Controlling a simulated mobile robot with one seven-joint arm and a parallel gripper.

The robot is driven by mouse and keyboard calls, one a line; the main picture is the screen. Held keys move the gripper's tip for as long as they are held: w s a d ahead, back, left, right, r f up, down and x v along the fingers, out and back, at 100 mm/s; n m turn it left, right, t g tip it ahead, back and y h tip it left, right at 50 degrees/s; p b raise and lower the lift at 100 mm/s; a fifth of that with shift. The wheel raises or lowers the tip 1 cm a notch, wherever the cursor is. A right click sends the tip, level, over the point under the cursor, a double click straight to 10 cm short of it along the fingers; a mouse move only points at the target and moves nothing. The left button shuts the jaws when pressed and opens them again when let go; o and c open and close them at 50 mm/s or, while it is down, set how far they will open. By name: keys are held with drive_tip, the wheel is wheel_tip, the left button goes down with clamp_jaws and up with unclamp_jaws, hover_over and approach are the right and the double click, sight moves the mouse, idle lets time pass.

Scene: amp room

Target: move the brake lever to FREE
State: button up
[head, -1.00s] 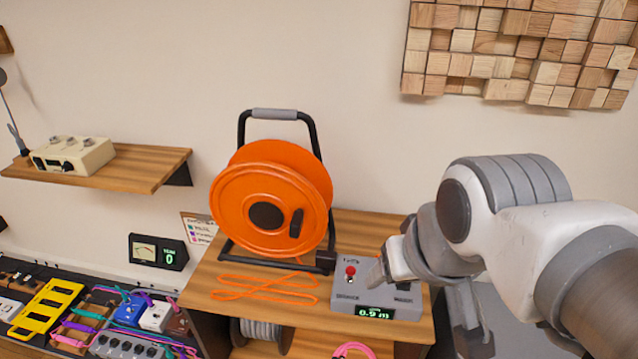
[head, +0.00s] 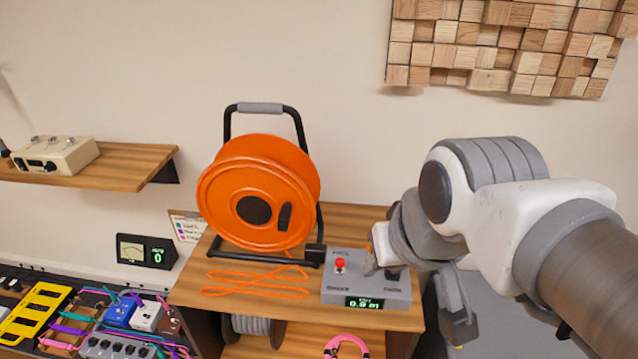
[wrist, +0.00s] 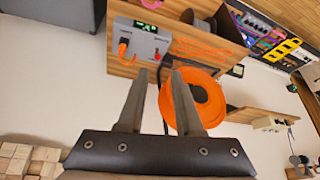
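A grey control box (head: 345,293) with a lit green display stands on the wooden shelf, right of the orange cable reel (head: 258,192). A red-topped knob (head: 340,266) stands on its left part. In the wrist view the box (wrist: 135,68) also carries an orange handle (wrist: 122,49), probably the brake lever. My arm hides most of that part in the head view, and I cannot read the lever's position or labels clearly. My gripper (head: 373,262) is over the right part of the box. In the wrist view its fingers (wrist: 157,78) are apart with nothing between them.
Orange cord (head: 255,284) lies on the shelf before the reel. A level meter (head: 146,251) hangs on the wall at left, above a pedalboard (head: 110,335). A pink cable coil (head: 346,346) is below the box. Wooden wall blocks (head: 500,45) are at upper right.

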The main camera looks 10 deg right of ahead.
drive_tip(key=shift+w+d+f+m+g+b, duration=0.15)
drive_tip(key=shift+w+f+m+b, duration=0.15)
drive_tip(key=shift+w+f+b, duration=0.25)
drive_tip(key=shift+w+d+f+m+g+b, duration=0.15)
drive_tip(key=shift+w+f+m+b, duration=0.25)
drive_tip(key=shift+f, duration=0.2)
clamp_jaws()
drive_tip(key=w+d+f+m+y+b, duration=0.1)
drive_tip(key=w+d+f+m+b, duration=0.2)
drive_tip(key=w+f+m+b, duration=0.1)
drive_tip(key=w+d+f+m+g+y+b, duration=0.1)
drive_tip(key=w+d+f+m+b, duration=0.2)
drive_tip(key=w+f+b, duration=0.3)
wheel_tip(320, 180, down, 3)
drive_tip(key=shift+w+d+r+m+y, duration=0.2)
drive_tip(key=shift+w+d+m+y, duration=0.15)
drive_tip(key=shift+w, duration=0.65)
